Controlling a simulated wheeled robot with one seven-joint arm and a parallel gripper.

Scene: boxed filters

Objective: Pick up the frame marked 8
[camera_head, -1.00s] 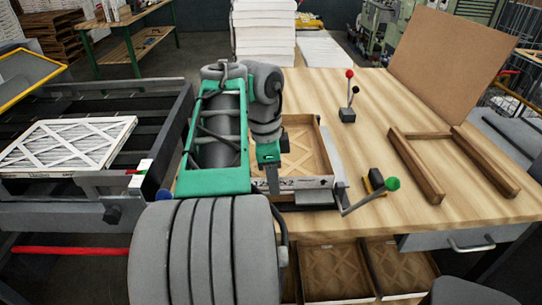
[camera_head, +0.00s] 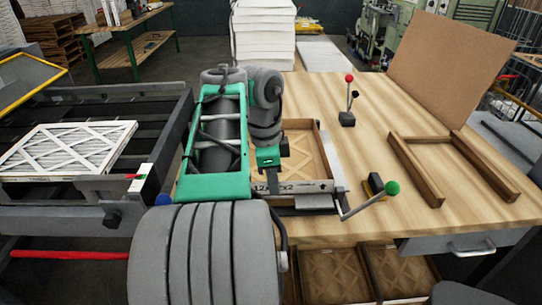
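No mark 8 is legible in this view. A shallow frame (camera_head: 325,165) with a criss-cross wooden-looking inside lies on the workbench in a metal-edged fixture. Its pale front edge (camera_head: 306,187) carries dark print that looks like 12X and X2, partly hidden. My gripper (camera_head: 272,184) is at the left part of this front edge, pointing down, and my arm hides the frame's left side. I cannot tell whether the fingers touch the edge or how far apart they are.
A brown U-shaped wooden frame (camera_head: 420,171) lies on the right of the bench. A red-knobbed lever (camera_head: 348,105) and a green-knobbed lever (camera_head: 370,204) stand near the fixture. A white-edged filter (camera_head: 65,150) lies on the left conveyor. Open bins (camera_head: 335,272) hold frames below the bench.

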